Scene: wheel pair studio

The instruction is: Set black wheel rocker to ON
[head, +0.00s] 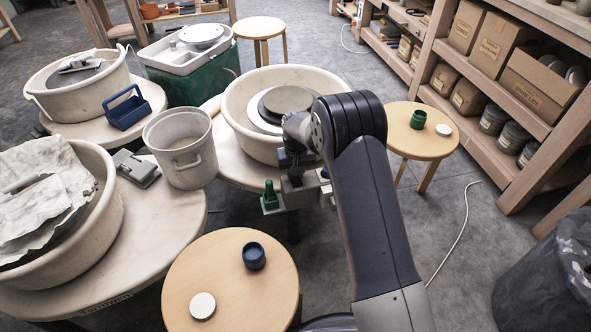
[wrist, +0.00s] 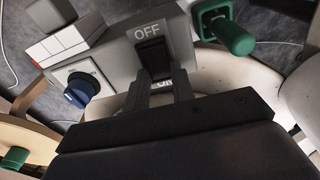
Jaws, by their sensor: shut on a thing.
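The black rocker (wrist: 152,56) sits on a grey control box (wrist: 118,50), between an OFF label above it and a partly hidden ON label below it in the wrist view. My gripper (wrist: 160,82) is at the rocker's lower, ON end, with its fingers shut on the rocker. The fingers cover part of the ON label, and I cannot tell which way the rocker is tipped. In the head view the control box (head: 297,196) shows below the right-hand wheel basin (head: 236,98), and my arm hides the rocker.
A green handle (wrist: 232,36) sticks out right of the rocker, and a blue knob (wrist: 80,90) is on the left. A round stool (head: 225,300) with a blue cup (head: 254,256) stands in front. Another stool (head: 425,148) stands right.

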